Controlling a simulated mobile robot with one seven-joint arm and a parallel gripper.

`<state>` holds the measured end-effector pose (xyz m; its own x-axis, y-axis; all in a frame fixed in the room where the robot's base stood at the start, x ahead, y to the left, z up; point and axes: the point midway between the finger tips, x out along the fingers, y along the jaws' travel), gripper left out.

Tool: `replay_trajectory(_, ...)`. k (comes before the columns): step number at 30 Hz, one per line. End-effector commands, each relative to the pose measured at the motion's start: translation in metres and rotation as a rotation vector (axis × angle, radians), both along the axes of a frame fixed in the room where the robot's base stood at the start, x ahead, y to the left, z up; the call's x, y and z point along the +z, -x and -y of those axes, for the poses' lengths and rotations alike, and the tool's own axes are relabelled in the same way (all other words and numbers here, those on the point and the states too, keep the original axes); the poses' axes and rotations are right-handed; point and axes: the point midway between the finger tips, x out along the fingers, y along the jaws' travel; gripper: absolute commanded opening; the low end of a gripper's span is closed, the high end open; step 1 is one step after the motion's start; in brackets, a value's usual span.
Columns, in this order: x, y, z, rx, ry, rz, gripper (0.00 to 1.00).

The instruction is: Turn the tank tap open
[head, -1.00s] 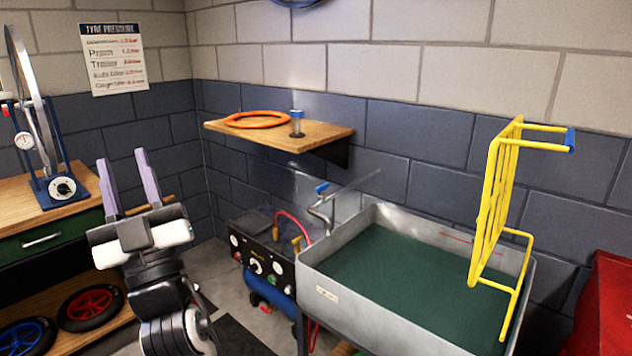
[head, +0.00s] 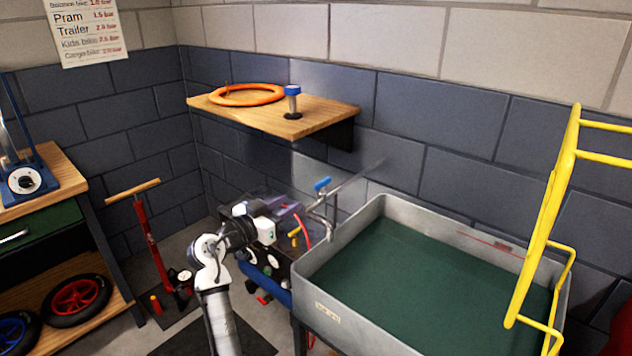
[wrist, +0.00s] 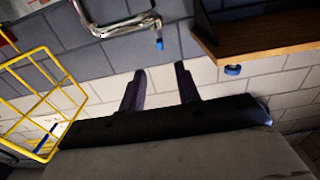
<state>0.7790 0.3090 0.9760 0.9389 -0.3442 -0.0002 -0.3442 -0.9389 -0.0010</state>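The tank tap is a bent silver spout (head: 318,215) with a blue handle (head: 322,184), at the left rear corner of the grey tank (head: 320,310). In the wrist view, the tap's silver pipe (wrist: 120,24) and blue handle (wrist: 159,43) show at the top, beyond my fingers. My gripper (head: 294,209) is just left of the tap and a little below its handle in the head view. In the wrist view its two fingers (wrist: 160,82) stand apart with nothing between them. They do not appear to touch the tap.
A compressor (head: 270,275) with a red hose stands under my gripper. A wooden shelf (head: 325,121) with an orange ring (head: 247,94) and a blue-topped post (head: 293,101) is above. A yellow rack (head: 545,235) stands at the tank's right. A red pump (head: 152,245) stands at left.

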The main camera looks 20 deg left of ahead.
Motion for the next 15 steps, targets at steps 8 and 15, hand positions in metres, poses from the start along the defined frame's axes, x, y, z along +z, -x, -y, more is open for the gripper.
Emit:
replay_trajectory(8, 0.005, -0.057, 0.022, -0.001, 0.002, -0.002, 0.33)
replay_trajectory(15, 0.003, -0.095, 0.035, 0.001, 0.001, 0.000, 0.33)
